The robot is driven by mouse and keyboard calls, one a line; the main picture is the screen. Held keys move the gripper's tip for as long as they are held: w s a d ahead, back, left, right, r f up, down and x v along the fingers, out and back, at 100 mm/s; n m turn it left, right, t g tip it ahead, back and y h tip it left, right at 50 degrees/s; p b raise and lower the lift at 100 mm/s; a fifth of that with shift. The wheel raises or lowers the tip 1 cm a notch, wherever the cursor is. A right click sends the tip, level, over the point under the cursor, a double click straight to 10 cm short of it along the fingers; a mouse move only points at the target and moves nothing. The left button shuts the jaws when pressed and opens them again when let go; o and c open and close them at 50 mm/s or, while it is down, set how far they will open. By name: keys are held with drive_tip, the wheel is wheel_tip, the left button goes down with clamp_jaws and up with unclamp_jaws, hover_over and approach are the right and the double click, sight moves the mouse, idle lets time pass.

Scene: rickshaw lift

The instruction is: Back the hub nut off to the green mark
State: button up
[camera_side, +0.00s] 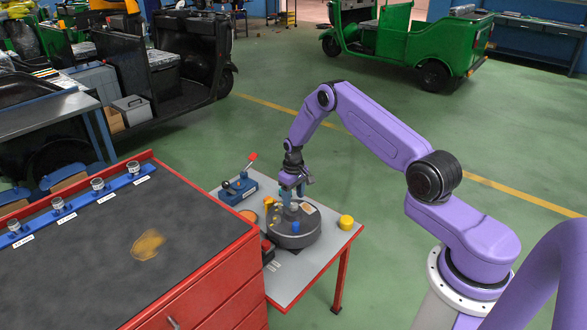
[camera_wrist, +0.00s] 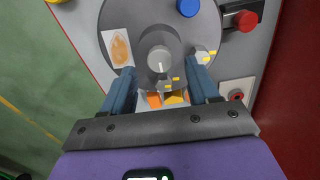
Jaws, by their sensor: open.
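The round grey hub drum (camera_side: 296,240) lies on a small workbench in the side view, and its disc (camera_wrist: 122,15) fills the top of the wrist view. A raised grey round piece with a short white line, probably the hub nut (camera_wrist: 160,55), stands at its centre. My gripper (camera_side: 292,196) is over the hub, pointing down. In the wrist view my gripper (camera_wrist: 161,70) is open, its two blue fingers on either side of the central piece, apparently with gaps. I cannot tell the height between fingertips and nut. I cannot make out a green mark.
A blue cap (camera_wrist: 188,7), a hex piece with yellow marks (camera_wrist: 205,57) and an orange-stained card (camera_wrist: 118,47) lie on the disc. A yellow pot (camera_side: 346,222) and a blue fixture with a red lever (camera_side: 240,186) flank it. The red cabinet (camera_side: 215,290) stands close at left.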

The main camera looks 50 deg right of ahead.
sight(292, 206)
wheel_tip(292, 206, up, 15)
drive_tip(key=shift+f, duration=0.15)
idle(0.4)
drive_tip(key=s+a+r+n, duration=0.3)
drive_tip(key=s+a+r, duration=0.3)
drive_tip(key=a, duration=0.5)
drive_tip(key=s+a+r+n, duration=0.3)
drive_tip(key=s+a+r, duration=0.35)
drive_tip(key=a, duration=0.35)
drive_tip(key=s+r+n, duration=0.2)
drive_tip(key=s+n, duration=0.5)
drive_tip(key=s, duration=2)
drive_tip(key=shift+s+a+r, duration=0.35)
drive_tip(key=shift+a+r, duration=0.05)
